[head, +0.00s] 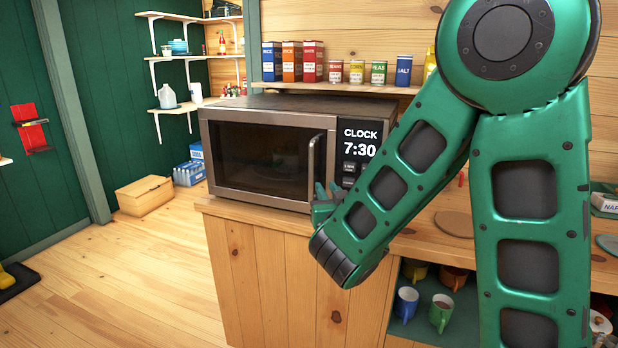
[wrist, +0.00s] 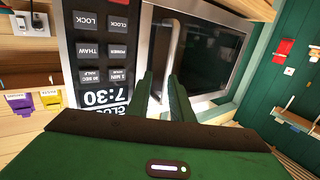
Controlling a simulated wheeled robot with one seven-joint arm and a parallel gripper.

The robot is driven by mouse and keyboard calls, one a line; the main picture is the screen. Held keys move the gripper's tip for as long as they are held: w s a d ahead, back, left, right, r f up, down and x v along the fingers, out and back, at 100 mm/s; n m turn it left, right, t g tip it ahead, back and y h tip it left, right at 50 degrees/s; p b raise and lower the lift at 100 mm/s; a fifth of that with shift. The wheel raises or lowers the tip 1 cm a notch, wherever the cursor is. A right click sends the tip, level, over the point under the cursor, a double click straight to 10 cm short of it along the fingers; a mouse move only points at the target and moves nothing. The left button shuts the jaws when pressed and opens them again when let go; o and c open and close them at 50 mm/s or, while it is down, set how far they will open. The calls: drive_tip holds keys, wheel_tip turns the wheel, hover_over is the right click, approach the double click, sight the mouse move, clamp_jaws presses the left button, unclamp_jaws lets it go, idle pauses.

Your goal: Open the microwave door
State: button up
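The microwave (head: 290,105) is a silver box with a dark window, standing on the wooden counter. Its door (head: 262,160) looks shut. The vertical bar handle (head: 312,160) is at the door's right edge, beside the black control panel (head: 360,150) reading 7:30. My gripper (head: 325,193) is at the handle's lower part, partly hidden by my arm. In the wrist view, which is upside down, my gripper (wrist: 162,88) has its two green fingers apart, with the handle (wrist: 171,45) running into the gap between them. Contact with the handle cannot be told.
A shelf (head: 340,88) with several boxes and tins is behind the microwave. Mugs (head: 440,312) stand under the counter (head: 270,220). A wooden crate (head: 145,196) is on the floor at left. The floor (head: 130,270) in front of the microwave's left side is clear.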

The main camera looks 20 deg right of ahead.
sight(312, 175)
drive_tip(key=shift+n+y, duration=0.3)
drive_tip(key=shift+y, duration=0.2)
drive_tip(key=w, duration=0.7)
drive_tip(key=w+a, duration=0.1)
drive_tip(key=w, duration=0.3)
